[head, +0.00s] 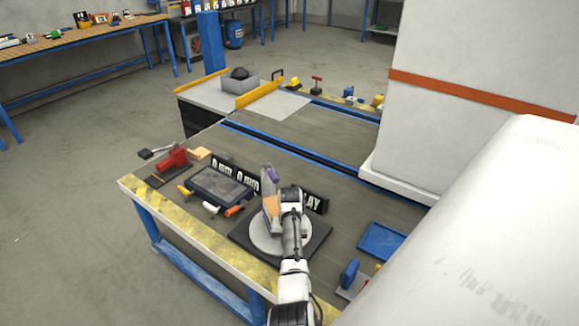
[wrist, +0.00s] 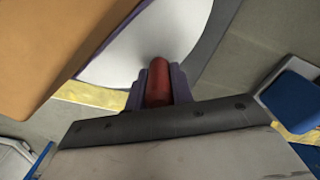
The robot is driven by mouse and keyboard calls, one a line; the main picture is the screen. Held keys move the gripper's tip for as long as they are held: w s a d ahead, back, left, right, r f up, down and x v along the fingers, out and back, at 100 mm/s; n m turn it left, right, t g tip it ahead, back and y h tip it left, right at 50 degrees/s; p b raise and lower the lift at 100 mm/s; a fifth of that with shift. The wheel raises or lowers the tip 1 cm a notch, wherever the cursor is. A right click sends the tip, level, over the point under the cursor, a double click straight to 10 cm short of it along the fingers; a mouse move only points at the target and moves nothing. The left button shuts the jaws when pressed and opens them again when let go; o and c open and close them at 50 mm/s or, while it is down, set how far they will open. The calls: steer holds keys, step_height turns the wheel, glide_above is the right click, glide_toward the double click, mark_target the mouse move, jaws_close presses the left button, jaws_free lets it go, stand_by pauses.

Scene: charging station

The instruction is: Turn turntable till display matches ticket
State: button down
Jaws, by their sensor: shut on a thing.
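The turntable (head: 265,243) is a pale round disc on a dark square base on the workbench. In the wrist view its white disc (wrist: 125,50) fills the upper middle. My gripper (wrist: 157,85) is shut on a red handle (wrist: 158,78) that stands at the disc's edge. In the head view my arm hides most of the gripper and the handle. An orange-brown block with a purple part (head: 269,204) is on the disc. A black sign (head: 314,202) reading "...LAY" stands behind, partly hidden by my arm. No ticket can be made out.
A dark grey tray (head: 218,187), a red tool (head: 172,160) and small coloured handles lie left of the turntable. A blue tray (head: 381,241) lies to the right. A white pillar (head: 460,90) stands at the back right.

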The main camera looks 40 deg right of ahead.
steer(key=c, duration=1.2)
jaws_free()
step_height(320, 180, up, 14)
steer(key=b, duration=0.1)
steer(key=shift+b, duration=0.3)
steer(key=shift+f, duration=0.1)
